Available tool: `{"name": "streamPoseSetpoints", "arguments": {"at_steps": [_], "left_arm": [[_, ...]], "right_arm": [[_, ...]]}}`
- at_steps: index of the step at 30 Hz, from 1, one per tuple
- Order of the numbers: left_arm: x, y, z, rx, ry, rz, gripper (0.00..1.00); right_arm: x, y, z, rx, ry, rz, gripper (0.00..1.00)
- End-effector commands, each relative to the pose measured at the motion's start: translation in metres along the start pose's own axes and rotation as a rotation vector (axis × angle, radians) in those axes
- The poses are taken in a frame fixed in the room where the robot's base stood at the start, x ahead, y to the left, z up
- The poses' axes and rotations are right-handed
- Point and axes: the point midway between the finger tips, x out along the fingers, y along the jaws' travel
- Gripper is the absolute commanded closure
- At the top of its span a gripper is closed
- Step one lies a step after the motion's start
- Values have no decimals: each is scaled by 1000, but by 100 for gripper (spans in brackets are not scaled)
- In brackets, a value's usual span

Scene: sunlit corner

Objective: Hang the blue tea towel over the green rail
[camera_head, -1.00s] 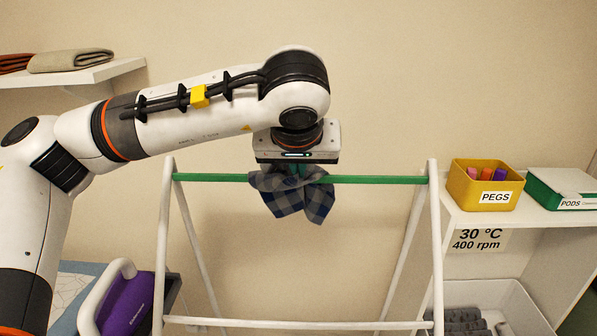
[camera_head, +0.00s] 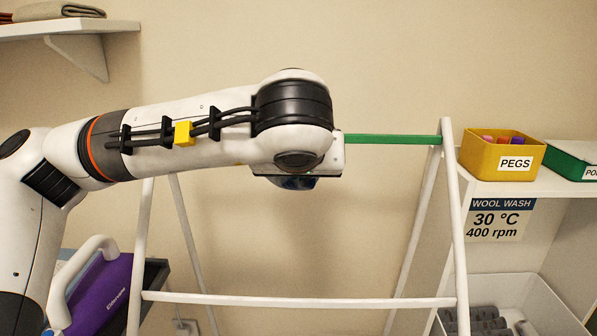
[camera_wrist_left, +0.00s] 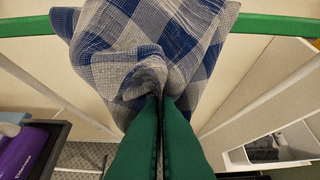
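The blue tea towel (camera_wrist_left: 185,45), checked in blue, grey and white, is bunched between the green fingers of my left gripper (camera_wrist_left: 160,99) in the left wrist view. The fingers are shut on a fold of it. The green rail (camera_wrist_left: 275,25) passes at the top of that view, and the towel covers its middle. I cannot tell whether the towel hangs over the rail or only lies in front of it. My right gripper is out of view.
The rail belongs to a white frame (camera_head: 300,300) with a lower bar. A yellow PEGS box (camera_head: 500,155) and a green and white box (camera_head: 578,162) stand on the right shelf. A purple object (camera_head: 105,295) is at lower left, and a grey-white bin (camera_head: 530,300) at lower right.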

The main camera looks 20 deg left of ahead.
Motion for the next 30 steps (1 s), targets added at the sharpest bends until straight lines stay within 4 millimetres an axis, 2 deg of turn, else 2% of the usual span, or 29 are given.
{"name": "streamPoseSetpoints", "arguments": {"at_steps": [8,13,19,24,30], "left_arm": [[1,0,0,0,-1,1,100],[1,0,0,0,0,1,72],[1,0,0,0,0,1,72],[1,0,0,0,-1,1,45],[1,0,0,0,-1,1,45]], "right_arm": [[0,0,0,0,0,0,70],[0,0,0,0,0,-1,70],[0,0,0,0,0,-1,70],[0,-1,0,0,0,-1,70],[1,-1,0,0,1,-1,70]]}}
